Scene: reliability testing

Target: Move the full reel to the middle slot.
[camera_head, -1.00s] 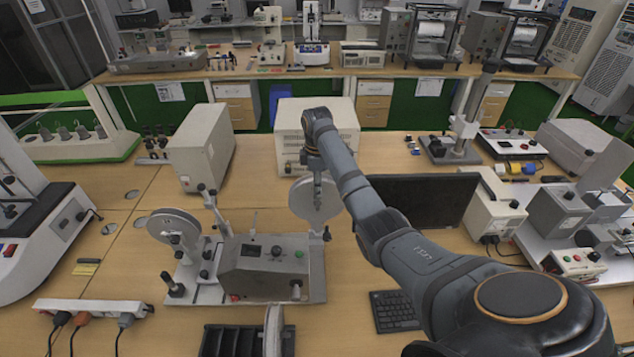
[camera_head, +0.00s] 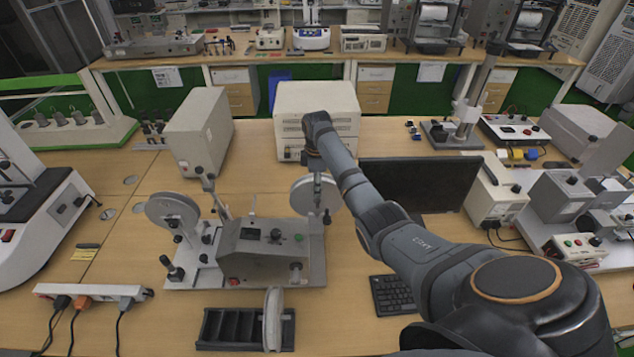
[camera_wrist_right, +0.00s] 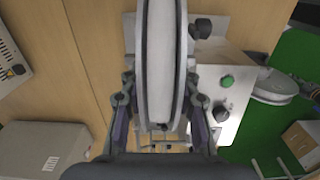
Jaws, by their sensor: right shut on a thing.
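My right gripper (camera_head: 317,184) reaches over the grey reel machine (camera_head: 255,268) and is shut on the pale reel (camera_head: 304,199) at the machine's right side. In the right wrist view the reel (camera_wrist_right: 161,60) stands edge-on between the fingers, its pale wound rim between two flanges. I cannot tell whether it is still on its spindle. A second reel (camera_head: 172,214) is at the machine's left side. The black slotted rack (camera_head: 204,331) lies in front of the machine. Another pale reel (camera_head: 273,315) stands upright in its right end; the middle slots look empty. My left gripper is not in view.
A cream box (camera_head: 298,98) stands behind the held reel. A dark monitor (camera_head: 425,186) and keyboard (camera_head: 391,296) are to the right, partly behind my arm. A power strip (camera_head: 93,291) with cables lies left of the rack. Bare table lies between machine and rack.

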